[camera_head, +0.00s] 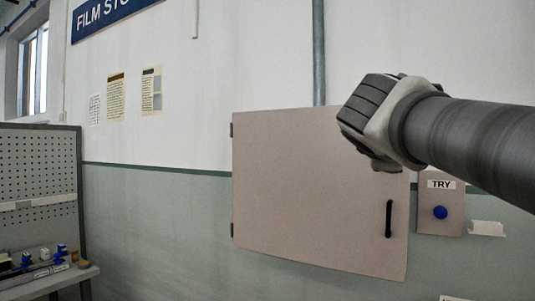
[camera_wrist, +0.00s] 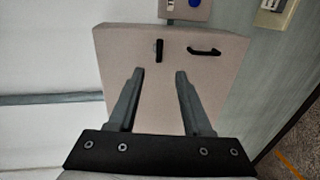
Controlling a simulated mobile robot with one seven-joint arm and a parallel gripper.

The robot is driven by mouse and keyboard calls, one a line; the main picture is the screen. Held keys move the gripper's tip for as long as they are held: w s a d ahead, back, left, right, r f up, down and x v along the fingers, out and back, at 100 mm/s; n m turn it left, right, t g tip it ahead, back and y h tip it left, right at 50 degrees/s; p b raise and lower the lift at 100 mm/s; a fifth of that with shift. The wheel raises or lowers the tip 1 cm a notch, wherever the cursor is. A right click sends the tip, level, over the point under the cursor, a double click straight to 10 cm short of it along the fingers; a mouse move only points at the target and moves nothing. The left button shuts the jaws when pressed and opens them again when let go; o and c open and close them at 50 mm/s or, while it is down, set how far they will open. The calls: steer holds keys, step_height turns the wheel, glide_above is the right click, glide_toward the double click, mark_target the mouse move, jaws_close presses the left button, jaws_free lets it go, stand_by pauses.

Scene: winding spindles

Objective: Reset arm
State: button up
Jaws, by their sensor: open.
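My gripper (camera_wrist: 159,72) is open in the wrist view, with two grey fingers apart and nothing between them. A beige cabinet (camera_wrist: 165,85) lies beyond the fingertips; I cannot tell the gap from it. In the head view my arm reaches in from the right, in front of the upper right of the cabinet (camera_head: 300,190), and my fingers are hidden there.
The cabinet has a black handle (camera_head: 389,218) at its right and hinges at its left. A panel marked TRY with a blue button (camera_head: 440,212) is on the wall beside it. A pegboard (camera_head: 38,170) and a bench (camera_head: 50,278) with small items stand at left.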

steer(key=shift+s+a, duration=0.1)
steer(key=shift+s, duration=0.05)
stand_by(0.4)
steer(key=s+a+f+m+g+y+p, duration=0.2)
steer(key=s+f, duration=0.4)
steer(key=f, duration=0.3)
steer(key=s+a+f+m+g+y+p, duration=0.2)
steer(key=s+a+f+m, duration=0.3)
steer(key=f, duration=0.5)
steer(key=s+a+f+m+g+y+p, duration=0.2)
steer(key=s+a+f+m+g+y, duration=0.1)
steer(key=s+f, duration=0.5)
step_height(320, 180, down, 2)
steer(key=shift+a+f+m+g+y, duration=0.1)
steer(key=shift+a+m+g+y, duration=0.2)
steer(key=shift+a+m+y, duration=0.4)
steer(key=shift+d, duration=0.2)
